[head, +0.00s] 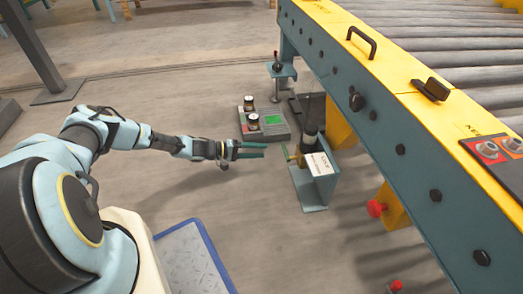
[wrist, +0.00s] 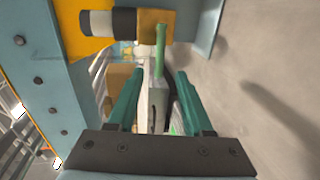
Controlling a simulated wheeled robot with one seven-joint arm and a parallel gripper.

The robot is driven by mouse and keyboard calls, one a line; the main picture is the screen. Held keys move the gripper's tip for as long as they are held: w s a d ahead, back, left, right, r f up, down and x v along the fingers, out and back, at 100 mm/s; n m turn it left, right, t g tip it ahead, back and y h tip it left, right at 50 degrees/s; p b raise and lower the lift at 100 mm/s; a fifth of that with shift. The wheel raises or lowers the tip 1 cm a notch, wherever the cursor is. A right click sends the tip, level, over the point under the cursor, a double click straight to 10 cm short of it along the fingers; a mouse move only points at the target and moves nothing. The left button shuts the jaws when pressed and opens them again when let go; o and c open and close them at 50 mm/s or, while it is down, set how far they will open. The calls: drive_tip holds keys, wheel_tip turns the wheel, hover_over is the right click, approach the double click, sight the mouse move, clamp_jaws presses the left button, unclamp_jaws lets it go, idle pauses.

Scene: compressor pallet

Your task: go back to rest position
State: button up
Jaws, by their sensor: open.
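My gripper (head: 266,150) has two green fingers and reaches out to the right over the floor in the head view. It is open, with nothing held between the fingers. A valve with a green lever (head: 287,152) and a brass body stands just right of the fingertips, with a visible gap in the head view. In the wrist view the green lever (wrist: 160,45) shows ahead of the gap between the fingers (wrist: 158,85), and the brass body (wrist: 155,24) is above it. My arm is stretched out from the lower left.
A blue-grey bracket (head: 314,192) with a white label (head: 318,163) holds the valve. A grey box with gauges and a green screen (head: 272,120) stands behind. A yellow and blue roller conveyor (head: 400,110) fills the right. A blue-edged plate (head: 190,262) lies low. Floor left of the gripper is clear.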

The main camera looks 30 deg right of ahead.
idle(0.3)
drive_tip(key=w+a+r+m+t+y+p, duration=0.1)
drive_tip(key=w+a+r+t+y+p, duration=0.15)
drive_tip(key=a+r+y, duration=1.6)
drive_tip(key=s+a+r+n+t+h+p, duration=0.15)
drive_tip(key=s+a+r, duration=0.25)
drive_tip(key=a+r, duration=0.75)
drive_tip(key=s+a+r+n+t+h+p, duration=0.1)
drive_tip(key=s+a+r+n+t+h, duration=0.3)
drive_tip(key=a+r, duration=0.8)
wheel_tip(320, 180, up, 37)
drive_tip(key=s+m+y+p, duration=0.1)
drive_tip(key=p, duration=3.6)
drive_tip(key=shift+a+g+y+p, duration=0.3)
drive_tip(key=shift+a+g+p, duration=0.1)
